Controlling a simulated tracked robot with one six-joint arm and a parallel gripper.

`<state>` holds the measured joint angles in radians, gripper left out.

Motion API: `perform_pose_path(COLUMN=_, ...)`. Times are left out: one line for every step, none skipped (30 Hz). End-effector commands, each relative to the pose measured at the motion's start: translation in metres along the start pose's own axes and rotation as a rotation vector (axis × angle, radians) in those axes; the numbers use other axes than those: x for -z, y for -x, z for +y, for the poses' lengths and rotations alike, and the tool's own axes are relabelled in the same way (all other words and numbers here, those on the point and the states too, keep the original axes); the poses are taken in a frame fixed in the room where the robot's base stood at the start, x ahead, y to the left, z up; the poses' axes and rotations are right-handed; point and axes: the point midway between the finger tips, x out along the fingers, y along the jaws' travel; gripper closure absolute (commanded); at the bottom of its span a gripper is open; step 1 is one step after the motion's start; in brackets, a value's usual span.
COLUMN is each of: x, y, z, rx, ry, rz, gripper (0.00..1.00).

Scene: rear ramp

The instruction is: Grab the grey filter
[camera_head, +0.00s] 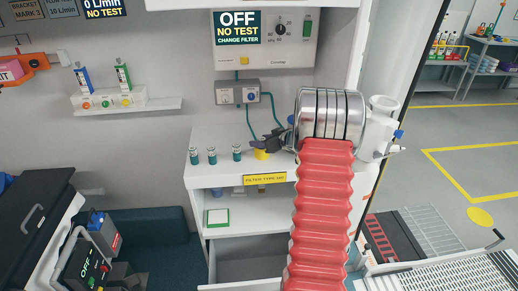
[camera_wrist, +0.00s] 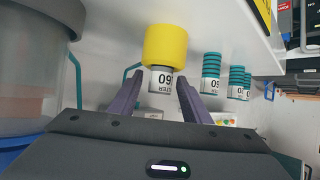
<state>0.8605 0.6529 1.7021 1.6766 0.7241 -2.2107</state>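My gripper (camera_head: 270,139) is open at the worktop's right side; its two dark fingers (camera_wrist: 159,92) are spread apart in the wrist view. Contact with the fingers cannot be told. Several white-and-teal cylinders (camera_head: 211,155) stand left of it on the worktop; they also show in the wrist view (camera_wrist: 211,73). No plainly all-grey filter stands out.
The white worktop (camera_head: 225,171) carries a yellow filter-type label on its front edge. A control box (camera_head: 264,40) reading "CHANGE FILTER" hangs above. A smaller grey box (camera_head: 237,92) with teal tubes is on the wall behind. An open drawer (camera_head: 245,270) lies below.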

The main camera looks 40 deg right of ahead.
Motion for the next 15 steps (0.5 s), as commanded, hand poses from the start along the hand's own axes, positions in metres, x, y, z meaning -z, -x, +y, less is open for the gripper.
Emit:
perform_pose_path(x=0.0000, y=0.0001, z=0.0000, rx=0.000, ry=0.000, rz=0.000, gripper=0.61)
perform_pose_path(x=0.0000, y=0.0001, z=0.0001, rx=0.000, ry=0.000, rz=0.000, gripper=0.63)
perform_pose_path(x=0.0000, y=0.0001, z=0.0000, rx=0.000, ry=0.000, rz=0.000, gripper=0.66)
perform_pose_path(x=0.0000, y=0.0002, z=0.0001, rx=0.000, ry=0.000, rz=0.000, gripper=0.68)
perform_pose_path(x=0.0000, y=0.0002, z=0.0001, rx=0.000, ry=0.000, rz=0.000, gripper=0.70)
perform_pose_path(x=0.0000, y=0.0002, z=0.0001, rx=0.000, ry=0.000, rz=0.000, gripper=0.73)
perform_pose_path(x=0.0000, y=0.0002, z=0.0001, rx=0.000, ry=0.000, rz=0.000, gripper=0.75)
perform_pose_path(x=0.0000, y=0.0002, z=0.0001, rx=0.000, ry=0.000, rz=0.000, gripper=0.77)
perform_pose_path(x=0.0000, y=0.0002, z=0.0001, rx=0.000, ry=0.000, rz=0.000, gripper=0.80)
perform_pose_path(x=0.0000, y=0.0002, z=0.0001, rx=0.000, ry=0.000, rz=0.000, gripper=0.82)
perform_pose_path(x=0.0000, y=0.0002, z=0.0001, rx=0.000, ry=0.000, rz=0.000, gripper=0.84)
perform_pose_path(x=0.0000, y=0.0002, z=0.0001, rx=0.000, ry=0.000, rz=0.000, gripper=0.87)
perform_pose_path(x=0.0000, y=0.0002, z=0.0001, rx=0.000, ry=0.000, rz=0.000, gripper=0.89)
perform_pose_path(x=-0.0001, y=0.0002, z=0.0002, rx=0.000, ry=0.000, rz=0.000, gripper=0.91)
perform_pose_path(x=-0.0001, y=0.0002, z=0.0002, rx=0.000, ry=0.000, rz=0.000, gripper=0.94)
